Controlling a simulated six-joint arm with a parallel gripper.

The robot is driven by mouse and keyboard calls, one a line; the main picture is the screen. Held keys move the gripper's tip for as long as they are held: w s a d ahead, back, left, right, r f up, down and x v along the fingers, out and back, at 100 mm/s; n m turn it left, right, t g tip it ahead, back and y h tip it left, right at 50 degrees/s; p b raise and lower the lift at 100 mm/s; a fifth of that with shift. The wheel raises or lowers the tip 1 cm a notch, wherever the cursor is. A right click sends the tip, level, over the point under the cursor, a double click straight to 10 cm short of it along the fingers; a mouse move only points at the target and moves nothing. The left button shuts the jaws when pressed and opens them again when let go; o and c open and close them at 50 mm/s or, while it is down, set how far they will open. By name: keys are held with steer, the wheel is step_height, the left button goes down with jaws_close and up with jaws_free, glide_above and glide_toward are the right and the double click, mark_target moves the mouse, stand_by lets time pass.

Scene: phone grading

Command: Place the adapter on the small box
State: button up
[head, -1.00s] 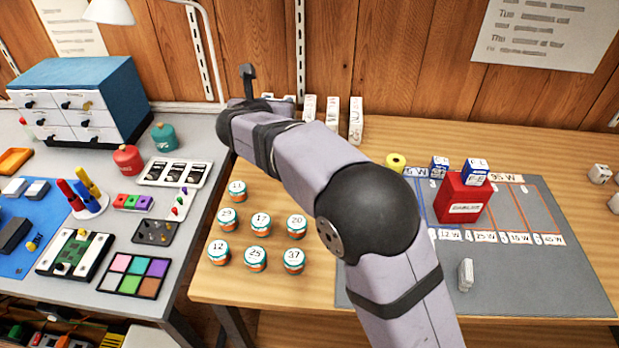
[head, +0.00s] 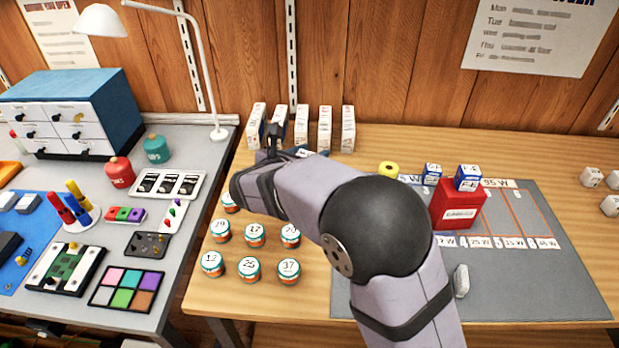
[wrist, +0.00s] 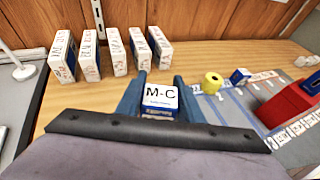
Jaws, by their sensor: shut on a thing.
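The adapter (wrist: 160,98) is a blue block with a white top marked "M-C". My gripper (wrist: 157,84) is shut on it, with a dark blue finger on each side.
A grey mat (head: 560,285) on the right holds a red box (head: 458,210) and blue blocks (head: 432,174). Numbered jars (head: 249,269) stand in front of my gripper. Wood between boxes and mat is mostly clear.

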steer(key=shift+f, duration=3.15)
steer(key=shift+f+b, duration=0.2)
steer(key=shift+b, duration=0.1)
steer(key=o, duration=1.1)
steer(key=shift+c, duration=0.2)
steer(key=shift+r, duration=0.1)
steer(key=shift+r, duration=0.2)
steer(key=v, duration=1.2)
